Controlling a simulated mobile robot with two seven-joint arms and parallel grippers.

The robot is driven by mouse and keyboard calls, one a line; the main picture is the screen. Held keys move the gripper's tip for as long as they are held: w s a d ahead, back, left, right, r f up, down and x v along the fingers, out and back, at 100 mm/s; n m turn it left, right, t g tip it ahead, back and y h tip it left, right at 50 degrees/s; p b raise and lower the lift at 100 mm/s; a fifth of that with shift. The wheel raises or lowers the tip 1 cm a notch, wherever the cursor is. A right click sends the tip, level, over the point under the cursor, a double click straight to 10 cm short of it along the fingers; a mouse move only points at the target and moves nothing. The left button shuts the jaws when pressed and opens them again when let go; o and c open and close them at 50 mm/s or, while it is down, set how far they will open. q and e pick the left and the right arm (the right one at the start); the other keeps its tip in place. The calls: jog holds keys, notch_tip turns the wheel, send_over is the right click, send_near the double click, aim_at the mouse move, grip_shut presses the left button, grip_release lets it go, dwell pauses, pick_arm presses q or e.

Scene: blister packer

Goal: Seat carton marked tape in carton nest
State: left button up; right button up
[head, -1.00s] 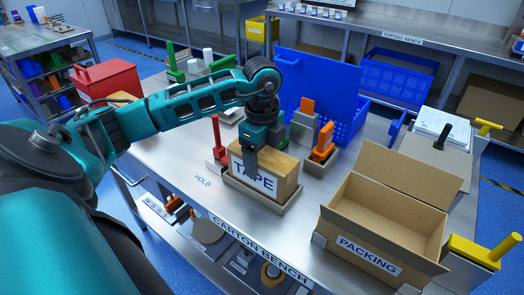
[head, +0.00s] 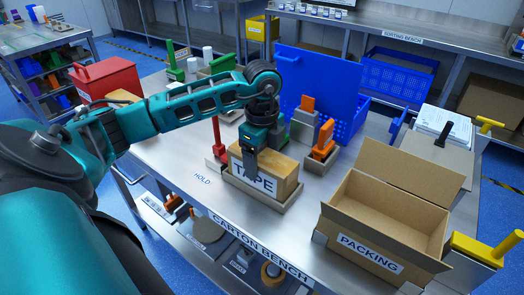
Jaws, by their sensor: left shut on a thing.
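The carton marked TAPE (head: 283,180), a tan box with a white label, sits inside the low rim of the carton nest (head: 253,197) on the carton bench. It looks level there; whether it rests fully on the floor of the nest is hidden by the rim. My left gripper (head: 249,168) reaches down over the left part of the carton and is shut on it, its near finger covering part of the label. The far finger is hidden. My right gripper is not in view.
An open carton marked PACKING (head: 385,225) stands at the right. A red upright handle (head: 217,138) is just left of the nest, an orange-handled piece (head: 324,140) just right. A blue bin (head: 318,85) stands behind. The bench is clear near the HOLD mark (head: 202,179).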

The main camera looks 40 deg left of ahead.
pick_arm(q)
jog(key=shift+f, duration=0.1)
dwell(0.4)
jog(key=o, duration=1.1)
jog(key=shift+r+p, duration=2.85)
jog(key=shift+r, duration=0.7)
